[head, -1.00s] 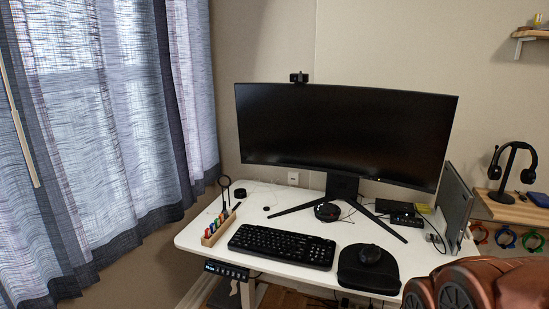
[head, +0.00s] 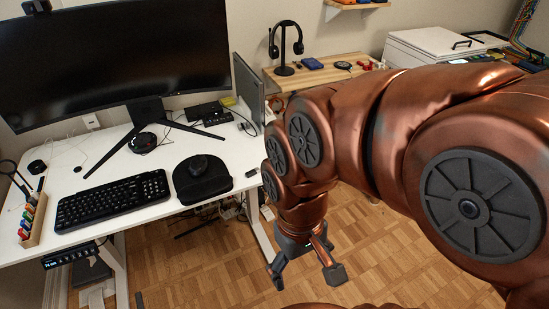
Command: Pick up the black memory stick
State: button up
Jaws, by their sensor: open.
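A small dark stick-like object (head: 251,173) lies on the white desk (head: 222,146) near its right edge, right of the mouse pad. It may be the black memory stick, but it is too small to be sure. Another tiny black item (head: 77,169) lies on the desk above the keyboard, and I cannot tell what it is. My gripper (head: 305,274) is open and empty, pointing down over the wooden floor. It is off the desk's right side, to the right of and lower in the picture than both small items.
The desk holds a keyboard (head: 112,199), a mouse pad (head: 205,187) with a mouse, a wide monitor (head: 115,60) and a marker rack (head: 34,222). A thin dark panel (head: 247,88) stands at the right edge. A wooden shelf (head: 315,72) with headphones is behind.

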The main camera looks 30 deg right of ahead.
aim_at(252, 173)
jog(key=z, duration=0.3)
jog(key=k, duration=1.25)
jog(key=u, duration=0.85)
jog(key=i, duration=1.2)
jog(key=z, duration=0.5)
